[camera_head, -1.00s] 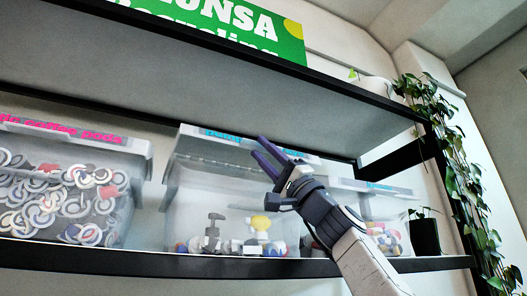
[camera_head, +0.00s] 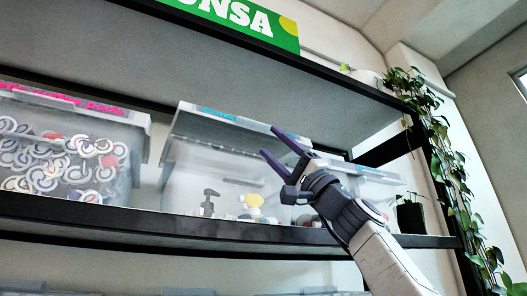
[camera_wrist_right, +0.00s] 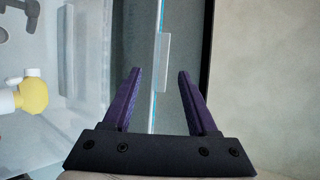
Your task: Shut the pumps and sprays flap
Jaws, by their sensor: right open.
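The pumps and sprays bin (camera_head: 190,165) is the clear middle bin on the shelf, with pump and spray heads inside, one of them yellow (camera_head: 252,201). Its flap (camera_head: 225,118), with a cyan label, sticks out at the top front and looks raised. My right gripper (camera_head: 270,142) is open and empty, in front of the bin just under the flap's right part. In the right wrist view, a thin edge with a cyan line and a small clear tab (camera_wrist_right: 164,62) appears beyond and between the open fingers (camera_wrist_right: 160,90). Contact cannot be told. My left gripper is not in view.
A coffee pods bin (camera_head: 65,160) stands to the left. A smaller bin (camera_head: 375,180), partly behind my right arm, stands to the right. The upper shelf (camera_head: 270,85) runs above the bins. Plants (camera_head: 440,150) hang at the shelf's right end.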

